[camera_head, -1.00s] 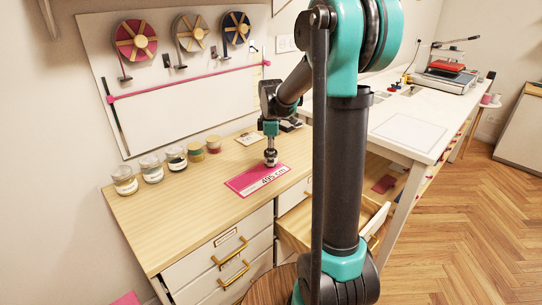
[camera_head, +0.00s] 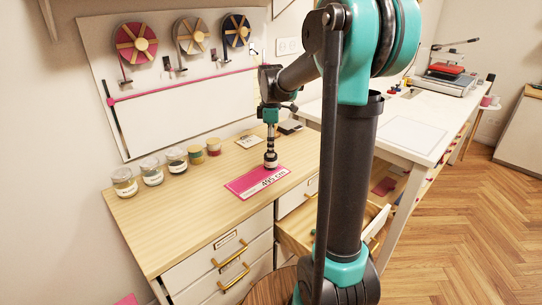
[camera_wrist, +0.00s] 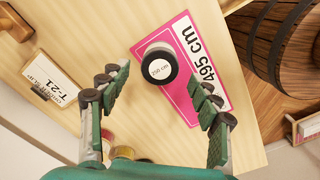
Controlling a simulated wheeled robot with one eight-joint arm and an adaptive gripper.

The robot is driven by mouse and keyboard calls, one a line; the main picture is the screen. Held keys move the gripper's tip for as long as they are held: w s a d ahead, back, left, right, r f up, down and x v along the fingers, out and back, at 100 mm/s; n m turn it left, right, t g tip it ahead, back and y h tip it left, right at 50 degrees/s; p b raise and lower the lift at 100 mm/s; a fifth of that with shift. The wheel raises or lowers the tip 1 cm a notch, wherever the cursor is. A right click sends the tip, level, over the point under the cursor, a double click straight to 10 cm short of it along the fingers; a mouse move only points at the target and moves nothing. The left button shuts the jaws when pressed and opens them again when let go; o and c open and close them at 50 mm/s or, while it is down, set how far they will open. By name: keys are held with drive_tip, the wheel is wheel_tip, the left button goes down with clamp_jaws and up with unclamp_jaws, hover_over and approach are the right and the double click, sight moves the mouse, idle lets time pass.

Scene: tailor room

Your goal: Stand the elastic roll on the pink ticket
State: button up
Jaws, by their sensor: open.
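The elastic roll (camera_head: 270,162) stands on the pink ticket (camera_head: 245,186), near its far edge. In the wrist view the roll (camera_wrist: 160,67) shows its round top, a white "250 cm" label inside a dark ring. The ticket (camera_wrist: 205,75) lies flat under it and reads "495 cm". My gripper (camera_head: 270,148) is just above the roll, pointing down. In the wrist view my gripper (camera_wrist: 165,80) is open, with one finger on each side of the roll and a gap to each. The roll's underside is hidden.
Several lidded jars (camera_head: 152,170) stand at the back left of the wooden top (camera_head: 185,220). A "T-21" card (camera_wrist: 48,78) lies behind the ticket. An open drawer (camera_head: 300,232) juts out at the right. The top left of the ticket is clear.

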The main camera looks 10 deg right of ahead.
wheel_tip(320, 180, up, 6)
drive_tip(key=s+d+f+m, duration=0.1)
drive_tip(key=s+f+m, duration=0.1)
drive_tip(key=s+f, duration=0.1)
drive_tip(key=s+f+m+t, duration=0.1)
drive_tip(key=s+f+m, duration=0.2)
drive_tip(key=s, duration=0.1)
drive_tip(key=s+d+f+m+t, duration=0.1)
drive_tip(key=s+f+m, duration=0.2)
drive_tip(key=s, duration=0.1)
drive_tip(key=shift+s+d+f, duration=0.3)
drive_tip(key=shift+s, duration=0.05)
drive_tip(key=s+d+f+m+t, duration=0.1)
drive_tip(key=s+f+m+t, duration=0.1)
drive_tip(key=s+f+m, duration=0.5)
drive_tip(key=s+f, duration=0.2)
drive_tip(key=s, duration=0.3)
drive_tip(key=shift+s+d+f+m, duration=0.2)
drive_tip(key=shift+d+f+m, duration=0.05)
drive_tip(key=shift+f+m, duration=0.15)
